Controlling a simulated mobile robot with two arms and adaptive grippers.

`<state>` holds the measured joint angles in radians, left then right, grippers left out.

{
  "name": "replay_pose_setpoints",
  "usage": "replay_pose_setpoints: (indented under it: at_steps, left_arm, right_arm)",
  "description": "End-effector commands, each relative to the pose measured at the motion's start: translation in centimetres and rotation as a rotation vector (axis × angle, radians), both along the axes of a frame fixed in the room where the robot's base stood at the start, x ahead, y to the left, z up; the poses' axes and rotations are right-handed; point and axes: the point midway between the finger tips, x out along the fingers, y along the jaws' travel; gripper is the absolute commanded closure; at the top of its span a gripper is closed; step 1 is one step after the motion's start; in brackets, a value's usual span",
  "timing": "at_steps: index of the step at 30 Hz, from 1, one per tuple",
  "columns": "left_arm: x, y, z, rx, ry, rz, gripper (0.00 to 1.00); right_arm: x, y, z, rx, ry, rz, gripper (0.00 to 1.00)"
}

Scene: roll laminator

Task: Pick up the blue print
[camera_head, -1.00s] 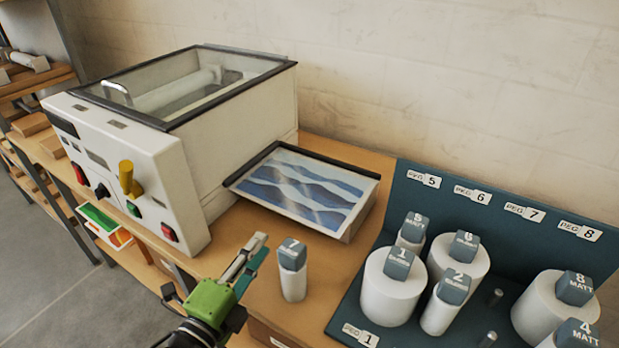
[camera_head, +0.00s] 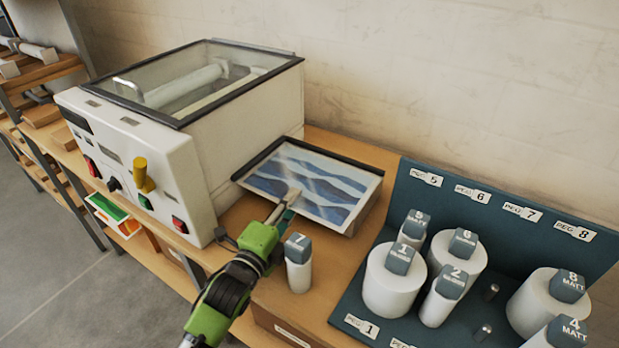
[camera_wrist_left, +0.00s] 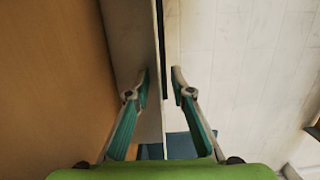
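The blue print (camera_head: 325,186), a white sheet with blue wave bands, lies flat on the output tray (camera_head: 372,209) at the laminator's right side. My left gripper (camera_head: 291,195) reaches in from the front, its fingertips over the print's front part in the head view. I cannot tell whether they touch it. In the left wrist view the left gripper (camera_wrist_left: 160,76) has its two fingers apart with a gap between them, and no sheet is clearly held. My right gripper is not in view.
The laminator (camera_head: 250,115) stands left of the tray. A roll marked 7 (camera_head: 298,270) stands just right of my left gripper. The blue peg rack (camera_head: 345,300) with several white rolls fills the right side. Green and orange prints (camera_head: 112,214) sit low at the left.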

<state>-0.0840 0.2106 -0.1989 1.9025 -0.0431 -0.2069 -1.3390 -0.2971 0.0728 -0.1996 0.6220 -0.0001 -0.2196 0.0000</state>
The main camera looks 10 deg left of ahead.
Motion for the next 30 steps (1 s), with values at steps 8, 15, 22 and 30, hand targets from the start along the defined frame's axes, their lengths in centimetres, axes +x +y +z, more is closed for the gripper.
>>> replay_pose_setpoints:
  at_steps: [8, 15, 22, 30]
  left_arm:
    - [0.2, -0.1, -0.1, 0.0, 0.001, 0.0, 0.84]
    - [0.2, 0.0, 0.0, 0.001, -0.001, 0.0, 1.0]
    - [0.2, 0.0, 0.0, 0.001, 0.0, 0.0, 1.0]
    - [0.2, 0.0, 2.2, 0.003, -0.005, -0.001, 1.0]
  right_arm:
    - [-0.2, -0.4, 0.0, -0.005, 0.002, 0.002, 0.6]
    - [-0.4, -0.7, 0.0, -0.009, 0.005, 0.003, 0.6]
    - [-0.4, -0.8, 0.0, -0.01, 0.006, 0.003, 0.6]
    - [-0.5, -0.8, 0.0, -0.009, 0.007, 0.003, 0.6]
